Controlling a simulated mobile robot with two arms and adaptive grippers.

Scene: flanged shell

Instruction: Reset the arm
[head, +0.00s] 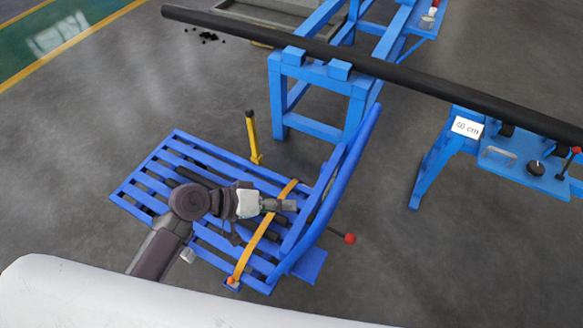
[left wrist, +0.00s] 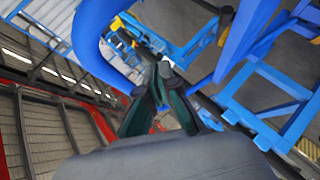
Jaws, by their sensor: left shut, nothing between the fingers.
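My left arm comes in from the lower left in the head view. Its gripper (head: 284,205) is over the blue slatted rack (head: 157,172), pointing right toward the rack's curved blue rail (head: 345,165). The gripper is shut with nothing in it. In the left wrist view the dark fingers (left wrist: 163,72) meet at their tips, and a thick blue curved tube (left wrist: 88,40) is to their left. My right gripper does not show in either view.
A yellow strap (head: 262,235) crosses the rack, and a yellow post (head: 252,137) stands behind it. A long black pipe (head: 400,76) lies across blue stands (head: 318,85). Grey floor (head: 390,250) is clear at lower right.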

